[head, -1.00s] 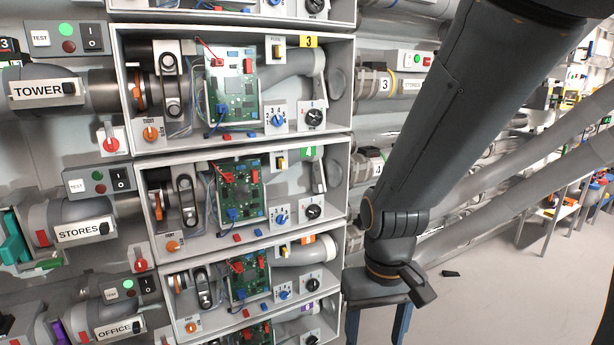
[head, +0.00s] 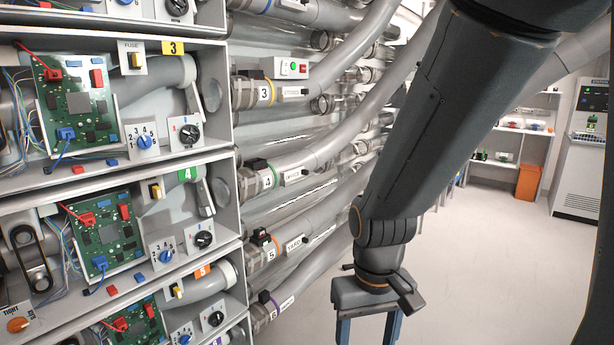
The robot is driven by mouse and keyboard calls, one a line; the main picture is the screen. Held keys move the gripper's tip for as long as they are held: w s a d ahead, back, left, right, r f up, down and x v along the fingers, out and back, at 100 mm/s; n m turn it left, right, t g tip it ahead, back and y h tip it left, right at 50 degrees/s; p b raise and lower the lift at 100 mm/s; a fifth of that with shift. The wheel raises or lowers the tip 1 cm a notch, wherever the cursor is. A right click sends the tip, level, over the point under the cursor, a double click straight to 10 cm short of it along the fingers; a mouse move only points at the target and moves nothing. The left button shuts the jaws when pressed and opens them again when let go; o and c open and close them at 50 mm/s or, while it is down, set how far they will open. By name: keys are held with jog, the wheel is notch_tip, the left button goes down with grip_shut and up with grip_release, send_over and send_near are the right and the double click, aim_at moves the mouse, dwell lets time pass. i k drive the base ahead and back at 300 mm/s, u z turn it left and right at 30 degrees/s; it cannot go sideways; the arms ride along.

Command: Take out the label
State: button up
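White label plates sit on the grey pipes right of the cabinets: one on the pipe numbered 3 (head: 292,91), one on the pipe numbered 4 (head: 292,176), one that seems to read YARD (head: 294,244) and one on the lowest pipe (head: 286,303). I cannot tell which label is meant. My gripper (head: 367,335) hangs at the lower middle, right of the pipes and apart from them. Its two blue-grey fingers stand apart with only floor showing between them. Their tips run off the bottom edge.
Open cabinet bays with green circuit boards (head: 77,100) and dials (head: 185,132) fill the left. Coloured number tags (head: 173,47) mark them. Long pipes slope up to the right behind my arm. Clear floor (head: 480,270) lies at right, with shelves (head: 520,125) and a tall machine (head: 585,150) beyond.

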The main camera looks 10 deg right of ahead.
aim_at(293, 174)
jog(key=k, duration=0.5)
jog(key=z, duration=0.95)
jog(key=i, duration=2.15)
jog(key=u, duration=0.6)
